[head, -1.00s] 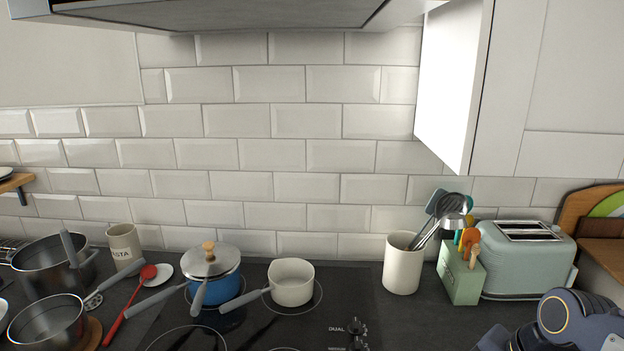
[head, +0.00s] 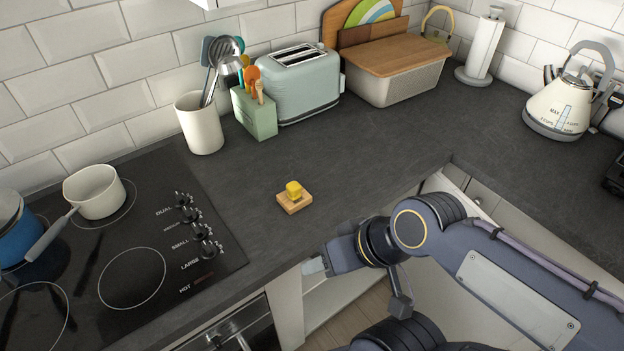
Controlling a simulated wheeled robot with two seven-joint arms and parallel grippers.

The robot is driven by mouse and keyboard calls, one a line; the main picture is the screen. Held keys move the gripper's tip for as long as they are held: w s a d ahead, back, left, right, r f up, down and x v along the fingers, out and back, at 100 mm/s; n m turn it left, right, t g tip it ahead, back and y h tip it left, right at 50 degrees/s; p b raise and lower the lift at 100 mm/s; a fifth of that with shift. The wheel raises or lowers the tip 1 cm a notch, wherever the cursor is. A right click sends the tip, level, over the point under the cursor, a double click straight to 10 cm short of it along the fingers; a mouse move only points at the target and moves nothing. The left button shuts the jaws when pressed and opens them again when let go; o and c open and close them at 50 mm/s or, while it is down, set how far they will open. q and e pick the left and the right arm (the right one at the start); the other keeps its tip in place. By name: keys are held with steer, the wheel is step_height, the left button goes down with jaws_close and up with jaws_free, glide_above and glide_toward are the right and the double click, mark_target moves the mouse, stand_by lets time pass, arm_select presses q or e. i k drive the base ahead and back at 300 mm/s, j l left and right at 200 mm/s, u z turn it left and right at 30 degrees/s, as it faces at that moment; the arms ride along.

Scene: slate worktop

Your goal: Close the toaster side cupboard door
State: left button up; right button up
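Below the worktop front edge, a pale cupboard (head: 330,298) by the toaster side stands open, with its light inside showing. My arm hides part of it, and I cannot make out its door clearly. My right arm comes in from the right, in front of the cupboards. The end of my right gripper (head: 314,266) is near the worktop's front edge, by the cupboard opening. Its fingers are not clear enough to tell open from shut. My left gripper is not in view. The green toaster (head: 292,85) stands at the back of the worktop.
A small wooden board (head: 302,205) with a yellow block (head: 294,189) lies near the worktop (head: 370,150) edge. The hob (head: 130,250) with pots is at left. A utensil pot (head: 200,125), bread bin (head: 402,82) and kettle (head: 560,105) stand at the back. The worktop's middle is clear.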

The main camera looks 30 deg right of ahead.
mark_target(459, 316)
steer(key=z, duration=1)
